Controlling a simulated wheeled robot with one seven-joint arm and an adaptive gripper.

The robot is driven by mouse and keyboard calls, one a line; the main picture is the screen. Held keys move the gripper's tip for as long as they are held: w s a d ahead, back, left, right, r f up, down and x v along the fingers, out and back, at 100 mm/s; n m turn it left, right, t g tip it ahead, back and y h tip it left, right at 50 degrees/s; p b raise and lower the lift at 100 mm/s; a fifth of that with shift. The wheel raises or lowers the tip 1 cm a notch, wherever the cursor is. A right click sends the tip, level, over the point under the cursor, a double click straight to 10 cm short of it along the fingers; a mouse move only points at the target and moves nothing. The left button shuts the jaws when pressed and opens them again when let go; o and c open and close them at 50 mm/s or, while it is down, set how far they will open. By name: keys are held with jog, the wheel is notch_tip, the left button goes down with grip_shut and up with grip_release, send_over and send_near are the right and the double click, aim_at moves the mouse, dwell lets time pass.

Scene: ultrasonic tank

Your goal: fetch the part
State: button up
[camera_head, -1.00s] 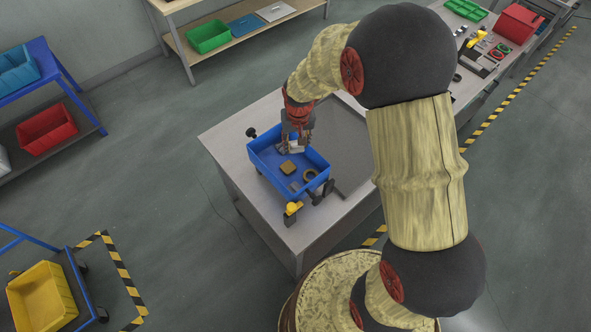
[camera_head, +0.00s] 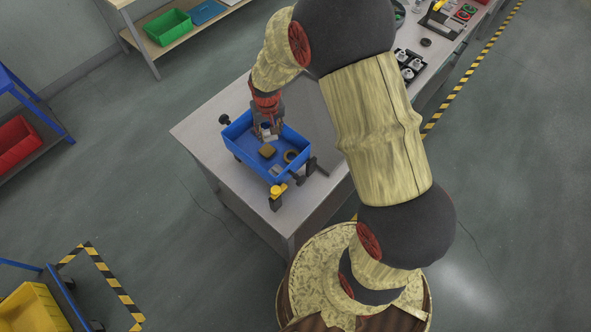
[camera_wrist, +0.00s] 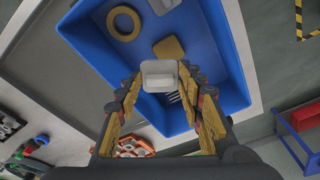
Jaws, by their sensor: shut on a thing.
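My gripper (camera_head: 266,128) points down into a blue tank (camera_head: 238,154) on the grey table. In the wrist view my gripper (camera_wrist: 158,82) is shut on a pale grey, block-like part (camera_wrist: 159,68). The part also shows as a small light patch under the fingers in the head view. Inside the tank lie a yellowish block (camera_wrist: 168,47), a tan ring (camera_wrist: 124,22) and a grey piece (camera_wrist: 163,5), apart from the held part. Whether the held part touches the tank floor I cannot tell.
The tank walls surround my fingertips closely. A yellow-topped black fitting (camera_head: 277,193) and a dark knob (camera_head: 224,119) stand at the tank's outside. A black holder with white parts (camera_head: 410,65) lies farther along the table (camera_head: 205,129). A yellow bin (camera_head: 32,308) is at lower left.

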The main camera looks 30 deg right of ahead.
jog(key=o, duration=1.2)
jog(key=shift+o, duration=0.2)
notch_tip(320, 180, up, 12)
jog(key=s, duration=0.1)
jog(key=shift+s, duration=0.4)
jog(key=shift+a, duration=0.1)
jog(key=s+f+n+t+b, duration=0.1)
jog(key=s+f+t+b, duration=0.1)
jog(key=s+b, duration=1.8)
jog(key=s+t, duration=0.1)
jog(key=s, duration=0.3)
jog(key=shift+n+t+b, duration=0.3)
jog(key=shift+t+b, duration=0.05)
jog(key=shift+t, duration=0.05)
